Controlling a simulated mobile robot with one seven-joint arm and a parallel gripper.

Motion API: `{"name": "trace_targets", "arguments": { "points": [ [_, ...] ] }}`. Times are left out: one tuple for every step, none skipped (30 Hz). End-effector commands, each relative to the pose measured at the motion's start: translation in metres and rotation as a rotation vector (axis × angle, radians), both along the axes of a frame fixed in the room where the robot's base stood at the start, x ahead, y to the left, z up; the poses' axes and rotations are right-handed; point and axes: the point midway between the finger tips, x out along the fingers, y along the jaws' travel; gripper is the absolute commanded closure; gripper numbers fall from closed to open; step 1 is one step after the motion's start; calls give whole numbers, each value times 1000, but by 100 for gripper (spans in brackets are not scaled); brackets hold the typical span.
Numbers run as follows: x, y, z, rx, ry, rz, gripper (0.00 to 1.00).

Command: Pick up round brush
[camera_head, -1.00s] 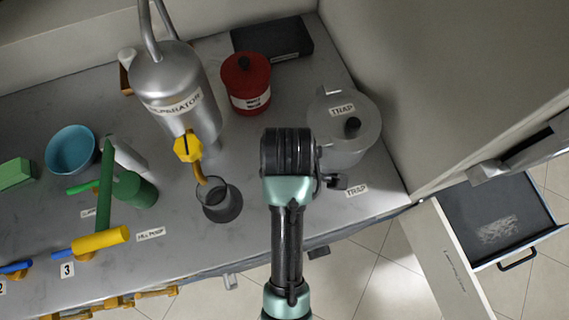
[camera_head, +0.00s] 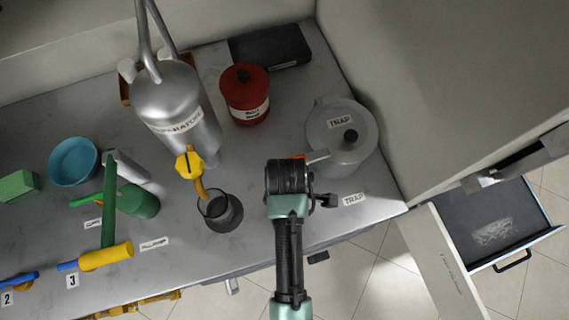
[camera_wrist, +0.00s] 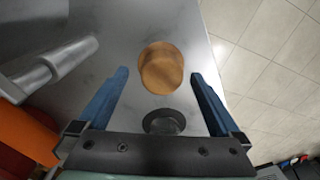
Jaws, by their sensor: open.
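A round, orange-brown, wood-coloured thing, likely the round brush (camera_wrist: 161,62), shows in the wrist view over the grey counter, near its edge. No bristles can be made out. My gripper (camera_wrist: 159,76) is open, with one blue finger to the left and one to the right of it in the picture. I see no contact, and the gap in depth is unclear. A dark oval (camera_wrist: 165,122) lies below it in the picture, between the fingers. In the head view my gripper (camera_head: 288,178) points down over the counter and hides the brush and its own fingers.
The grey trap pot (camera_head: 325,128) stands close behind my gripper, with a dark-handled valve beside it. A dark cup (camera_head: 222,222) under the separator (camera_head: 172,112) stands to the left. A red pot (camera_head: 246,105) stands behind. The counter's front edge is near; an open drawer (camera_head: 490,235) is at right.

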Motion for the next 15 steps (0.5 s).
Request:
{"name": "trace_targets", "arguments": {
  "points": [
    [-3,0,-8,-1,6,1,0],
    [-3,0,-13,-1,5,1,0],
    [-4,0,-19,-1,5,0,0],
    [-4,0,-24,-1,5,0,0],
    [-4,0,-28,-1,4,-1,0],
    [-4,0,-32,0,3,-1,0],
    [-4,0,-35,0,3,-1,0],
    [-4,0,-37,-1,2,-1,0],
    [-4,0,-38,-1,1,-1,0],
    [-4,0,-39,-1,1,-1,0],
    [-4,0,-39,-1,1,-1,0],
    [-4,1,-39,-1,0,-1,0],
    [-4,1,-39,-1,0,-1,0],
    [-4,1,-39,-1,0,-1,0],
    [-4,0,-39,-1,0,-1,0]
  ]
}}
